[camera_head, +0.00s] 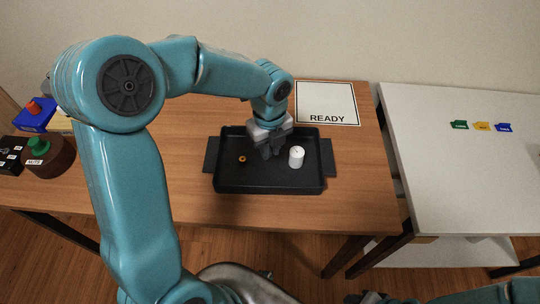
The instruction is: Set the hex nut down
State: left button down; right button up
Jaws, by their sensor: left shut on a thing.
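My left gripper (270,153) points down into the black tray (268,188), between an orange ring-shaped piece and a white cylinder. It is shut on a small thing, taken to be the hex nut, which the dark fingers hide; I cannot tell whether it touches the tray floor. The orange ring-shaped piece (242,159) lies on the tray floor left of the fingers. The white cylinder (296,157) stands upright to their right. Part of my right gripper (372,298) shows at the bottom edge, mostly cut off; its jaw state is unclear.
The tray has side handles and sits on a wooden table (365,170). A white READY mat (327,100) lies behind it, bare. A white table (470,185) at right holds small coloured labels (482,126).

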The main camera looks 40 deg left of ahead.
pick_arm(q)
notch_tip(320, 180, down, 4)
jog(key=shift+r, duration=0.15)
jog(key=c, duration=1.1)
grip_release()
jog(key=shift+o, duration=0.2)
jog(key=shift+r, duration=0.3)
notch_tip(320, 180, up, 12)
jog(key=p, duration=0.1)
jog(key=shift+f, duration=0.2)
